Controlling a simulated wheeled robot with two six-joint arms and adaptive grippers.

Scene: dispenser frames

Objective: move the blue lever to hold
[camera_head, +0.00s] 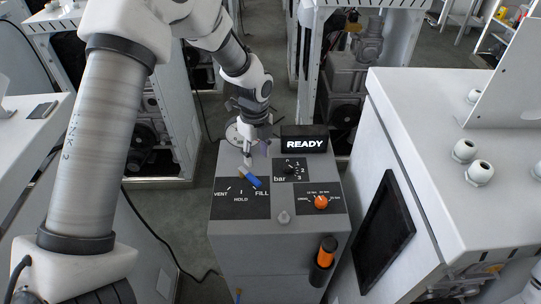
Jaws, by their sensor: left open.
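The blue lever (251,178) sits on a black plate (230,209) on top of the grey dispenser cabinet. The plate is marked VENT at left, HOLD in the middle and FILL at right. The lever slants down to the right, its lower end toward the FILL mark. My left gripper (254,155) is open just above and behind the lever's upper end. It seems apart from the lever, but the exact gap is hard to tell. My right gripper is not in view.
A display reading READY (304,144) stands behind a bar gauge (291,169). An orange-and-black cylinder (323,262) is on the cabinet's front. A white cabinet (425,110) stands close at right.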

